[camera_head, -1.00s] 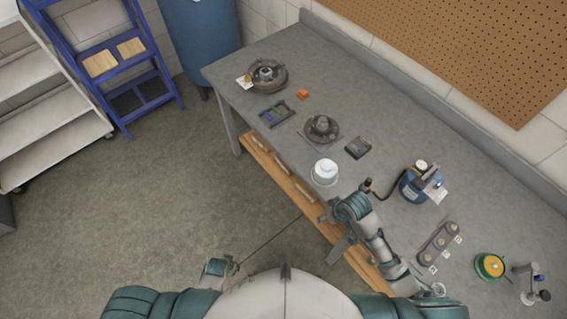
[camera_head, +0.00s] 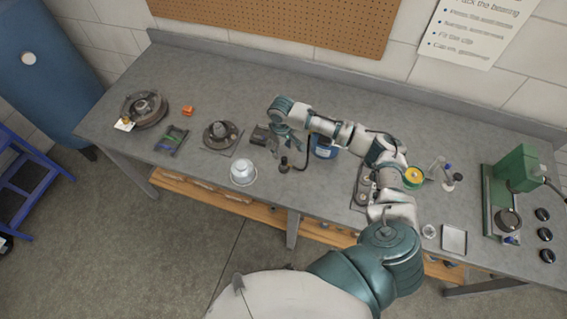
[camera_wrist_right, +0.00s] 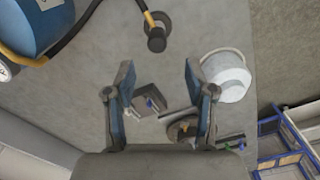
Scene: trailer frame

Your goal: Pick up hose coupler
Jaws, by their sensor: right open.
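The hose coupler (camera_head: 284,162) is a small dark fitting at the end of the black hose, beside the blue tank (camera_head: 326,152) on the workbench. In the right wrist view the coupler (camera_wrist_right: 156,40) lies beyond the fingertips, centred between them, on a round dark base with a yellowish hose section behind it. My right gripper (camera_head: 289,143) is over the bench near the coupler; in its wrist view the two blue-padded fingers (camera_wrist_right: 158,78) are wide apart with nothing between them. My left gripper is out of view.
A white pot (camera_head: 243,173) stands left of the coupler near the bench's front edge. A dark small tray (camera_head: 262,137) and a round hub (camera_head: 221,134) are farther left. A green press (camera_head: 515,172) stands at the right end. Bare bench (camera_head: 330,90) lies behind.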

